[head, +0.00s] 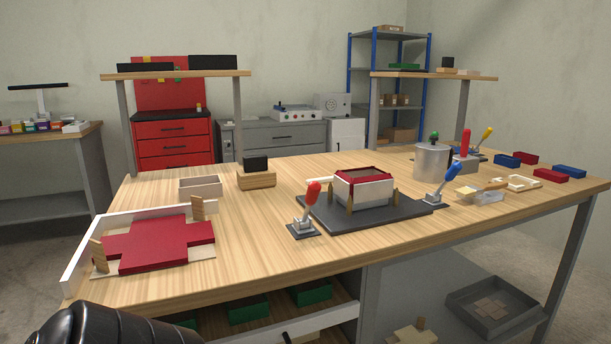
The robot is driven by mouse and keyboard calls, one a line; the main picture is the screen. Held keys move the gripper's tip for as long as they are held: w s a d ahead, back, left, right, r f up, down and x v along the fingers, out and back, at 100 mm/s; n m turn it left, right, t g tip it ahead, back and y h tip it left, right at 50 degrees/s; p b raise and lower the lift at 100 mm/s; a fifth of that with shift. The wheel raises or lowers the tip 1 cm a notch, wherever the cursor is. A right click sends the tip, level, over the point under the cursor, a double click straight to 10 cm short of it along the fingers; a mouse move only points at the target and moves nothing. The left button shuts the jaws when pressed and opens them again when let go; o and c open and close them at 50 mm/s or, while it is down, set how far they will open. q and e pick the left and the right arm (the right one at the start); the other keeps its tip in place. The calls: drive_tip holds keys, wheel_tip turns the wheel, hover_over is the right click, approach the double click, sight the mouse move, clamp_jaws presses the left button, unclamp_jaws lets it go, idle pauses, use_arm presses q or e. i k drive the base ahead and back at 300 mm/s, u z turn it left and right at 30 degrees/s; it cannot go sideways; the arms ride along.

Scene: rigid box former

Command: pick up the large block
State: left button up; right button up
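A wooden block (257,180) with a smaller black block (256,164) on top stands near the back of the table, left of centre. I cannot tell for certain which part the task calls the large block. In the middle, a white-walled box form with a dark red rim (364,188) sits on a dark base plate (318,211). A red cross-shaped sheet (157,244) lies flat at the left on a pale board. A rounded black part of my arm shows at the bottom left. Neither of my grippers is in view, and nothing is seen held.
Toggle clamps with red (313,193) and blue (453,173) handles flank the base plate. A metal pot (431,163) stands behind it to the right. Red and blue small boxes lie far right. The front middle is clear.

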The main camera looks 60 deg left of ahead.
sight(256, 173)
drive_tip(key=z, duration=0.15)
drive_tip(key=i, duration=1.45)
drive_tip(key=u, duration=2)
